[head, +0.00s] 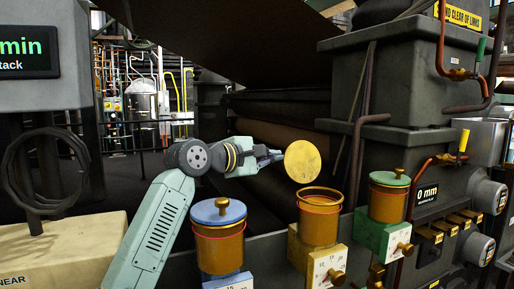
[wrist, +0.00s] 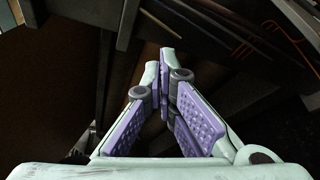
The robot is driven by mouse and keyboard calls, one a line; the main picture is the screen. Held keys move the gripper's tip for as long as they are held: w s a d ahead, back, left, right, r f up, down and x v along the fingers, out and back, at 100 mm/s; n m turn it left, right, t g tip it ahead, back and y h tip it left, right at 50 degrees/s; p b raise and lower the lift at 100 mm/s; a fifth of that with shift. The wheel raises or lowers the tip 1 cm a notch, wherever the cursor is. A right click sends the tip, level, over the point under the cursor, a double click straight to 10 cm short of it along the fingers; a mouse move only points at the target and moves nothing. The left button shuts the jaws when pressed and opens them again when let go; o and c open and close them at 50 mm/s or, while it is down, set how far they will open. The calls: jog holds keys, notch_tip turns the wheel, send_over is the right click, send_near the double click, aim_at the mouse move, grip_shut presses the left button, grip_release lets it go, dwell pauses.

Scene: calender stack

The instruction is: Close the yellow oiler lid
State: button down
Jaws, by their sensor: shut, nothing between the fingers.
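The yellow oiler lid (head: 302,162) is a round yellow disc standing upright, swung open above its pot. The yellow oiler pot (head: 320,222) below it is open at the top, with its rim in view. My gripper (head: 279,155) is just left of the lid in the head view, at about the lid's height. I cannot tell whether it touches the lid. In the wrist view my gripper (wrist: 166,58) has its fingertips together with nothing between them. The lid and the pot do not show in the wrist view.
A blue-lidded oiler (head: 219,235) stands left of the yellow one, below my arm. A green-lidded oiler (head: 389,195) stands to the right. Both lids are shut. Dark rollers (head: 275,105) lie behind. A grey machine housing with copper pipes (head: 440,60) rises at the right.

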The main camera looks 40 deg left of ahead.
aim_at(300, 162)
jog(key=d, duration=0.1)
jog(key=s+d+r, duration=0.1)
jog(key=d+p, duration=0.1)
jog(key=shift+s+d+r, duration=0.2)
jog(key=shift+r, duration=0.05)
jog(key=shift+d, duration=0.15)
